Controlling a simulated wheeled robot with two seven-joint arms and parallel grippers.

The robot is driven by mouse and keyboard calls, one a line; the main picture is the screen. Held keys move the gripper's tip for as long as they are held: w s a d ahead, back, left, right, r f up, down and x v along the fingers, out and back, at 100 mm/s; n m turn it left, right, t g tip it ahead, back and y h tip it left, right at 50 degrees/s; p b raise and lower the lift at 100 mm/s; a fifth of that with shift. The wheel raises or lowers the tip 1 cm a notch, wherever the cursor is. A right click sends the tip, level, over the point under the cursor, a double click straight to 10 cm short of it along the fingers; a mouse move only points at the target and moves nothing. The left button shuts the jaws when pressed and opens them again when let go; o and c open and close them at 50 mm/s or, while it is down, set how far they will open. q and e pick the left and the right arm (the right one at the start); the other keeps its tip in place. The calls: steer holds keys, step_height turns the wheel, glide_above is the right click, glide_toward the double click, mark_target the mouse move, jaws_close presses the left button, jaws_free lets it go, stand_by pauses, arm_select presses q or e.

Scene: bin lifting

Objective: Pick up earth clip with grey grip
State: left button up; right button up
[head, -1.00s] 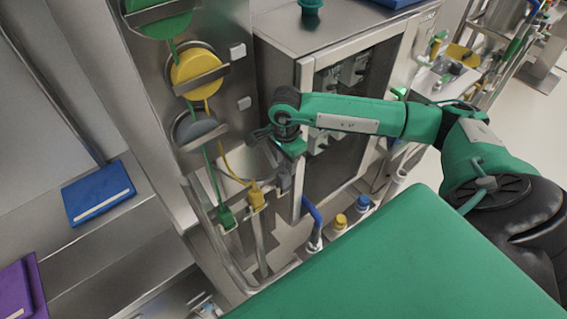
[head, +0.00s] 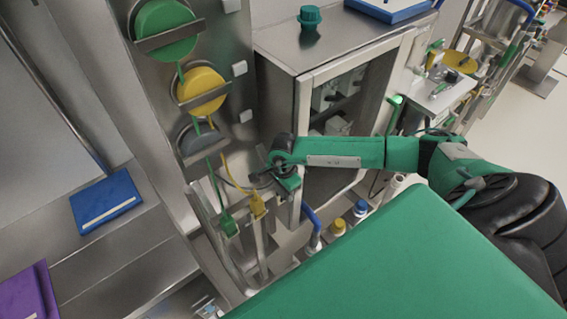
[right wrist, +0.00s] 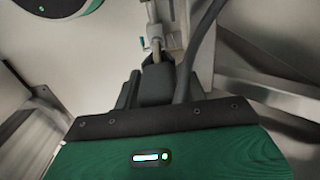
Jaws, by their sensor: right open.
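My right gripper (head: 278,182) reaches in from the right and is open, just right of the yellow-handled clip (head: 257,206) and in front of the cabinet's left edge. In the right wrist view, its dark fingers (right wrist: 160,75) point up the picture towards a slim pale metal piece (right wrist: 155,40). The grey reel (head: 203,137) hangs below the yellow one on the steel panel. The grey-grip clip does not show clearly; my gripper hides much of that spot. A green-handled clip (head: 229,224) hangs further left. My left gripper is out of view.
A green reel (head: 166,28) and a yellow reel (head: 203,90) are above the grey one. A steel cabinet (head: 300,58) stands behind my right arm. Metal rails (head: 205,225) run below the clips. A large green surface (head: 420,255) fills the lower right.

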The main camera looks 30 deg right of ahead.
jaws_close()
steer(key=shift+r, duration=0.1)
steer(key=shift+w+r+b, duration=0.1)
steer(key=shift+r+b, duration=0.2)
steer(key=shift+r, duration=0.1)
steer(key=r+b, duration=0.1)
steer(key=r, duration=0.2)
steer(key=s+r+b, duration=0.1)
steer(key=r+b, duration=0.1)
steer(key=shift+d+r, duration=0.1)
steer(key=shift+r, duration=0.3)
steer(key=s+d+b, duration=0.1)
steer(key=s+b, duration=0.4)
steer(key=s, duration=1.2)
steer(key=shift+r+b, duration=0.15)
steer(key=shift+b, duration=0.2)
